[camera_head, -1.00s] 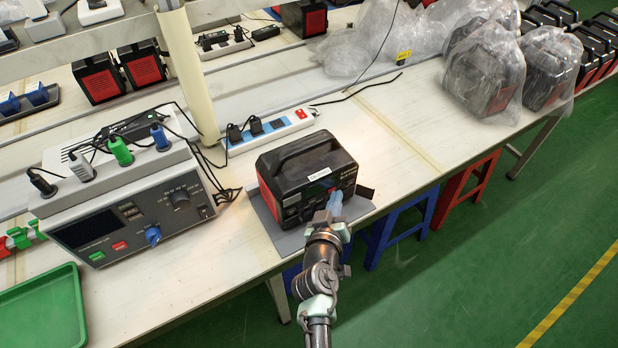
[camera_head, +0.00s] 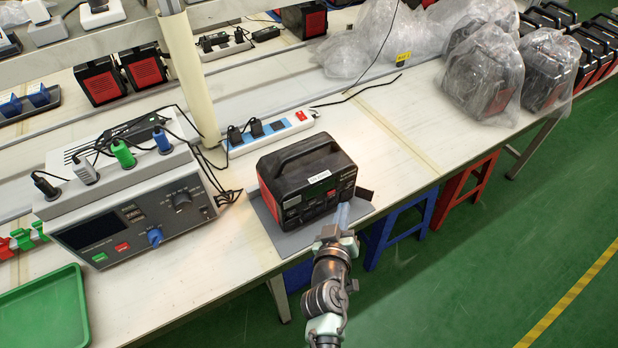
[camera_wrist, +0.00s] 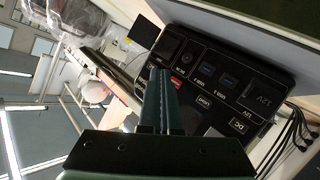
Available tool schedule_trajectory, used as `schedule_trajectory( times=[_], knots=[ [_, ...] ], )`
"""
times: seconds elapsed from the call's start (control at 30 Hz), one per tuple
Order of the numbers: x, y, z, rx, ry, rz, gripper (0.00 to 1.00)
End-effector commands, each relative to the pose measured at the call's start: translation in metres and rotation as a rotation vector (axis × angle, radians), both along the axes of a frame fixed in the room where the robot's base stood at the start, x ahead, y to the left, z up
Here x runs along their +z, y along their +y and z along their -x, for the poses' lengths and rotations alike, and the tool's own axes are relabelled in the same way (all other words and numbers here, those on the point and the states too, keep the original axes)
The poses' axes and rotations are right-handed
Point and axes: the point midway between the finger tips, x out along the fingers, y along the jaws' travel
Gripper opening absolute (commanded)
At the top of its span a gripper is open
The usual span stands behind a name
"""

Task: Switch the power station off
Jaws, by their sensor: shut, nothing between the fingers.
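The power station (camera_head: 305,183) is a black box with a top handle and red sides, standing on a grey mat (camera_head: 290,242) near the bench's front edge. Its front panel also shows in the wrist view (camera_wrist: 228,84), tilted, with labelled ports and a small red switch (camera_wrist: 176,83). The red switch shows in the head view (camera_head: 331,193) too. My gripper (camera_head: 342,214) is shut and empty, just in front of the panel's right part. In the wrist view my closed fingers (camera_wrist: 160,85) point at the panel close beside the red switch. I cannot tell whether they touch it.
A grey test unit (camera_head: 130,225) with knobs and cables stands left of the power station. A power strip (camera_head: 270,132) lies behind it. A green tray (camera_head: 45,312) is at the front left. Bagged units (camera_head: 483,75) stand at the back right. Stools stand below the bench edge.

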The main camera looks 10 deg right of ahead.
Motion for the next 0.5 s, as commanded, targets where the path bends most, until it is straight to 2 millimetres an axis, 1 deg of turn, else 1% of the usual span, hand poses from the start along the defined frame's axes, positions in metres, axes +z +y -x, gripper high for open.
schedule_trajectory(
  times=[0.03,0.3,0.5],
  knots=[
    [0.002,-0.003,0.006,-0.003,0.002,-0.001,0.00],
    [0.001,-0.012,0.032,-0.003,0.002,-0.002,0.00],
    [0.001,-0.016,0.043,-0.001,0.001,0.000,0.00]
  ],
)
